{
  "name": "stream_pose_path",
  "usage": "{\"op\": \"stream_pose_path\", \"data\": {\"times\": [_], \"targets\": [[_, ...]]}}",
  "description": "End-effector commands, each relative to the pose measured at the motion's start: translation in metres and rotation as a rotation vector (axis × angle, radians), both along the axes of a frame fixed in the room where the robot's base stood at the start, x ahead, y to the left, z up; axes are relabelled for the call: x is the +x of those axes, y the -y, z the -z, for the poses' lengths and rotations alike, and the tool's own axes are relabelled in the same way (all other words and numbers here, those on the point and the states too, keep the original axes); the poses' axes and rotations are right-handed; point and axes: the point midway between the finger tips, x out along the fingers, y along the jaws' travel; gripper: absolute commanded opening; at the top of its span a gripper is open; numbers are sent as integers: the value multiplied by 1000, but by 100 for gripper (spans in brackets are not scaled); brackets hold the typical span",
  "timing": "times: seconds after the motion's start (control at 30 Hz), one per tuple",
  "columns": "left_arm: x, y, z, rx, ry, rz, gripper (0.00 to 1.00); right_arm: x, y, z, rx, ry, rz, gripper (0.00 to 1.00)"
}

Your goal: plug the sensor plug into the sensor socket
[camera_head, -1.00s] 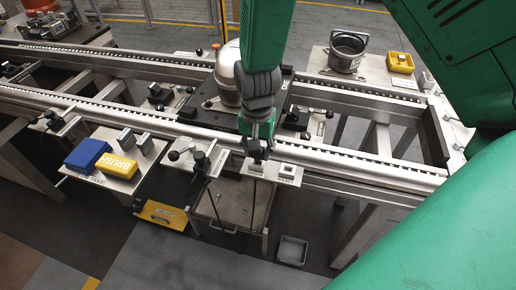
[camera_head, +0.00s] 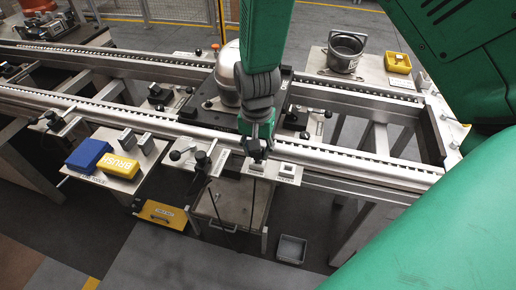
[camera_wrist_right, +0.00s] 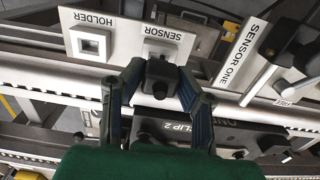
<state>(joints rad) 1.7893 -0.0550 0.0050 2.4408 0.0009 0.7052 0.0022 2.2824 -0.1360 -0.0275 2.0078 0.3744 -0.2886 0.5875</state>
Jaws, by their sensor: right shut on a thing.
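My right gripper (camera_head: 258,150) points down at the front rail in the head view. In the right wrist view its two fingers (camera_wrist_right: 160,84) are closed on a dark block-shaped plug (camera_wrist_right: 159,76). The plug is over the white plate marked SENSOR (camera_wrist_right: 168,38), taken as the sensor socket. The plug and fingers hide the plate's middle, so I cannot tell whether the plug is seated or just above. Next to it is a white plate marked HOLDER (camera_wrist_right: 92,42) with an empty square opening; it also shows in the head view (camera_head: 287,170). My left gripper is not in view.
A plate marked SENSOR ONE (camera_wrist_right: 240,55) and black clamp levers stand close by. A silver dome (camera_head: 229,72) is behind the gripper. A blue block (camera_head: 89,153) and yellow BRUSH block (camera_head: 118,166) lie on the left shelf. A grey bin (camera_head: 291,249) is below.

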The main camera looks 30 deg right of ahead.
Motion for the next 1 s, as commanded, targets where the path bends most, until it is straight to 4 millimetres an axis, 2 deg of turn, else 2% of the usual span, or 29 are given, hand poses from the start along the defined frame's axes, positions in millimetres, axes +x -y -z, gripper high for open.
{"op": "stream_pose_path", "data": {"times": [0.37, 1.0], "targets": [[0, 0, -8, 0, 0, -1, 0, 0, 3, 0, 3, 1, 1, 0], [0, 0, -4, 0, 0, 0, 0, 0, 1, 8, 2, -1, 1, 0]]}}
